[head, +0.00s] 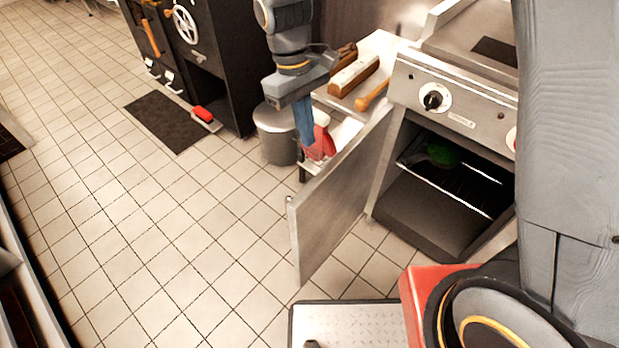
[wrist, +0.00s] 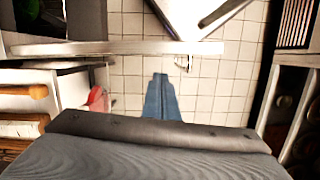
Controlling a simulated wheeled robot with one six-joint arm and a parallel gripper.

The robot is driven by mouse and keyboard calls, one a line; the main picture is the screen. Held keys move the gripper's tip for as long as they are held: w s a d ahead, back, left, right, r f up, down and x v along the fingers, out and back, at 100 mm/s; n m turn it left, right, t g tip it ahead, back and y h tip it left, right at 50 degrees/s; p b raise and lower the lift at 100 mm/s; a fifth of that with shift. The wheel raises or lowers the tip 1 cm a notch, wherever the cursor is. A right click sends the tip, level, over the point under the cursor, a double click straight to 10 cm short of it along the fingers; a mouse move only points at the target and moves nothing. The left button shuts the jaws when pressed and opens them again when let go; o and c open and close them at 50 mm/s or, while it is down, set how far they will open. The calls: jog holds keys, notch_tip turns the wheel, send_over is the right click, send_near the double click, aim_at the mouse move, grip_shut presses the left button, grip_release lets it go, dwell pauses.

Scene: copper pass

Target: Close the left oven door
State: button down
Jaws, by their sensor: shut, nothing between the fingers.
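The left oven door (head: 338,193) is a flat steel panel. In the head view it stands wide open, swung out to the left of the oven (head: 452,190). The oven's inside shows, with a wire rack and a green item (head: 441,155) on it. In the wrist view the door (wrist: 150,48) shows edge-on as a pale bar across the upper part. My gripper (head: 308,143) has blue fingers, shut and empty, pointing down on the far left side of the door. In the wrist view its fingertips (wrist: 161,77) are just short of the door; I cannot tell whether they touch.
A counter behind the door carries a wooden block (head: 354,75) and wooden handles. A red item (head: 320,143) sits below it, close to my fingers. A grey bin (head: 277,133) stands left of it. A dark mat (head: 172,121) lies farther left. Tiled floor left of the door is open.

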jog(key=a+f+n, duration=0.1)
jog(key=a+f, duration=0.1)
jog(key=a, duration=0.2)
jog(key=s+d+f, duration=0.1)
jog(key=d+f, duration=0.1)
jog(key=f, duration=0.3)
jog(key=s+d+f+p, duration=0.1)
jog(key=s+d+f, duration=0.1)
jog(key=f, duration=0.2)
jog(key=shift+s+d+f+n+h, duration=0.25)
jog(key=shift+f+n+h, duration=0.05)
jog(key=shift+f+n, duration=0.1)
jog(key=shift+r, duration=0.1)
